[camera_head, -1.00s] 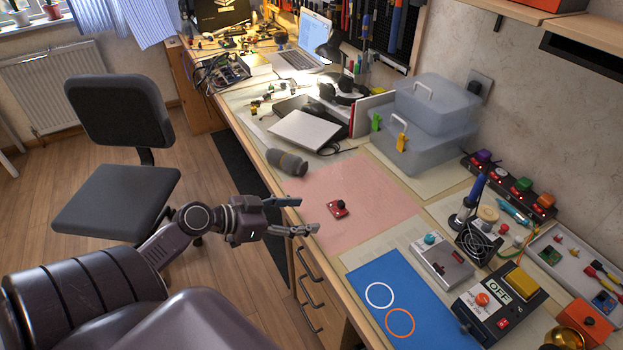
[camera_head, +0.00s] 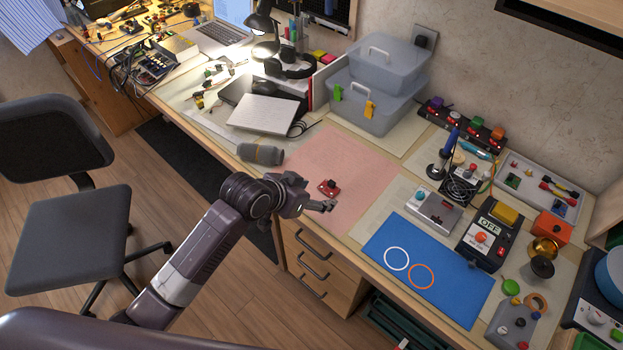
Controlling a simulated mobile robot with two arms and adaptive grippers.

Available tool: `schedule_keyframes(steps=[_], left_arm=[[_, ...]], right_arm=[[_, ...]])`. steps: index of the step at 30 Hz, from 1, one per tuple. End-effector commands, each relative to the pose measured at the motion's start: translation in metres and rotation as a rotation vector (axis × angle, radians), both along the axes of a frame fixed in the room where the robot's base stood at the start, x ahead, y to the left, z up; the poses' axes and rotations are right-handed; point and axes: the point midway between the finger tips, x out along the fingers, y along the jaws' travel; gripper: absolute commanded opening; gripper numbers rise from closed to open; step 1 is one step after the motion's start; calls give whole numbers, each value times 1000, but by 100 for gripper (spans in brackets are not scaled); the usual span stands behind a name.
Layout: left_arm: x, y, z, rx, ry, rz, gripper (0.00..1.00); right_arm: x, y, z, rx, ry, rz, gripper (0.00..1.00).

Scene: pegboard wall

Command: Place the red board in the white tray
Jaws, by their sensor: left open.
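The red board (camera_head: 328,188), small with a dark knob on top, lies on the pink mat (camera_head: 345,160) on the workbench. My left gripper (camera_head: 326,196) is open and empty at the bench's front edge, close beside the board on its near side; I cannot tell whether they touch. The white tray (camera_head: 515,172) stands at the back right of the bench against the wall. It holds a green board, a small red part and several red and yellow tools. My right gripper is not in view.
Grey cases (camera_head: 375,95) stand behind the pink mat. A grey cylinder (camera_head: 258,154) lies left of it.

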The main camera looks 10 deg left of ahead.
Motion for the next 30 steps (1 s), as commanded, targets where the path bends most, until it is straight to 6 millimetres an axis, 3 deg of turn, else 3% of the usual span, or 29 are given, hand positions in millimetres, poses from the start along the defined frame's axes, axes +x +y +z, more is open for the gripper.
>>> schedule_keyframes(steps=[5, 30], left_arm=[[18, -12, 11, 17, -27, -13, 61], [61, -39, -42, 17, -30, -13, 61]], right_arm=[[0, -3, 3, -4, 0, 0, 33], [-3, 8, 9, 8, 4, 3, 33]])
